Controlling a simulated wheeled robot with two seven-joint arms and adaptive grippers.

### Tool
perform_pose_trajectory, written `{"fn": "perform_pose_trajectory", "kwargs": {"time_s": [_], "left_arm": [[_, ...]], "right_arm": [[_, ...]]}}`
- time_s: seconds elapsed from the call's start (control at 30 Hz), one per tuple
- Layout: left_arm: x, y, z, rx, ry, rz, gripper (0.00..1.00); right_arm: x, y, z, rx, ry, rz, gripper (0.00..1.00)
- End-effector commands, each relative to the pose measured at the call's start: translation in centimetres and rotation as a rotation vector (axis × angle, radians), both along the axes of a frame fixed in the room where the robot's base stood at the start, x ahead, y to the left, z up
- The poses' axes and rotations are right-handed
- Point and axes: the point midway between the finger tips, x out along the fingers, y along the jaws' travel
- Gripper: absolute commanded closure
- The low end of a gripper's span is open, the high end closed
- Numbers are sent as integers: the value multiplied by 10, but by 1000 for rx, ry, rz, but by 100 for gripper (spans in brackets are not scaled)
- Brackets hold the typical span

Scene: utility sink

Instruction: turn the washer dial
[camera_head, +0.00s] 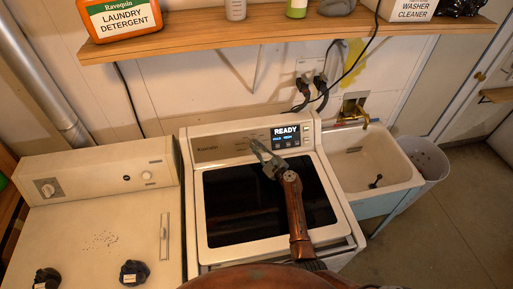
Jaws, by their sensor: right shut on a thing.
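The white top-loading washer (192,205) stands in the middle, with a dark glass lid (230,215). Its rear control panel (215,146) carries a lit display (286,136) that reads READY, with a smaller blue line below. My right arm reaches up over the lid. My right gripper (256,145) is at the panel, just left of the display, with its fingers shut on the washer dial. The fingers hide the dial, so its pointer and angle cannot be read. My left gripper is not in view.
A second white appliance (90,215) with knobs stands at the left. A utility sink (375,160) with a brass faucet (362,116) is at the right, beside a bin (425,160). A wooden shelf (260,32) with a detergent jug (120,18) hangs above the washer.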

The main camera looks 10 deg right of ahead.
Motion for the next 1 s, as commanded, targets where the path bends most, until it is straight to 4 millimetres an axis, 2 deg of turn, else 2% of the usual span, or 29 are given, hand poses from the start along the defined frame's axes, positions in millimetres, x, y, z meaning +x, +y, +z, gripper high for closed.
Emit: {"fn": "perform_pose_trajectory", "kwargs": {"time_s": [0.27, 1.0], "left_arm": [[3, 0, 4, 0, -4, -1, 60], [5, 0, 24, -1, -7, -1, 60]], "right_arm": [[0, -1, 1, -71, 1, 42, 100], [1, -2, 3, -518, 4, 308, 100]]}}
